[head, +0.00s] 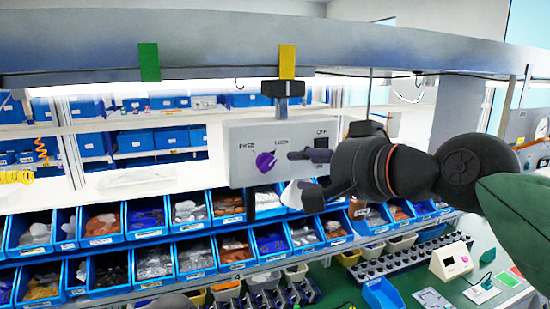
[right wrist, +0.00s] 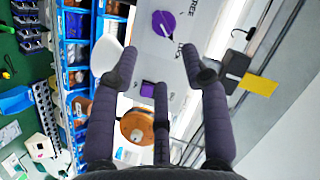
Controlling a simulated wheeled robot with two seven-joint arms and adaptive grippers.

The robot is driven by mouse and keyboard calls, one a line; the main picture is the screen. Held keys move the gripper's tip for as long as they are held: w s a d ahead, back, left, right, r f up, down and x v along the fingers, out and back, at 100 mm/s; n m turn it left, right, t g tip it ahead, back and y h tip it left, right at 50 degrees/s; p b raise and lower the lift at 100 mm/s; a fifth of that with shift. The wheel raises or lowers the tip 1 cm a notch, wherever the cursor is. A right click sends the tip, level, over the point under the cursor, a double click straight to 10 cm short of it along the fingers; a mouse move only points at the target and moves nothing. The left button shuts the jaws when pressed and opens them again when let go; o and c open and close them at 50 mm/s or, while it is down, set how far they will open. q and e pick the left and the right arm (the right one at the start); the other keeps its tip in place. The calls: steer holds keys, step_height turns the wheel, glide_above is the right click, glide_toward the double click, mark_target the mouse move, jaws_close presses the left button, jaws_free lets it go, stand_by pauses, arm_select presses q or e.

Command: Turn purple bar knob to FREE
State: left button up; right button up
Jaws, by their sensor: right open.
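The purple bar knob (head: 265,161) sits on the front of a grey box (head: 240,172). Its bar slants up to the right, towards the LOCK lettering; FREE is printed at its upper left. The knob also shows in the right wrist view (right wrist: 163,23), top centre, with a pale mark on one end. My right gripper (head: 298,172) is open and empty, just right of the knob in the head view, its dark fingers in front of the box. In the right wrist view its fingers (right wrist: 166,68) are spread, with the knob beyond their tips. My left gripper is not seen.
A grey beam with green (head: 149,62) and yellow (head: 287,62) tags runs above. Blue parts bins (head: 152,260) fill the shelves below.

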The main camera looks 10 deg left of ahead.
mark_target(272, 166)
steer(key=p+x, duration=0.2)
steer(key=x, duration=0.8)
steer(key=shift+w+a+f, duration=0.15)
steer(key=shift+w, duration=0.1)
jaws_close()
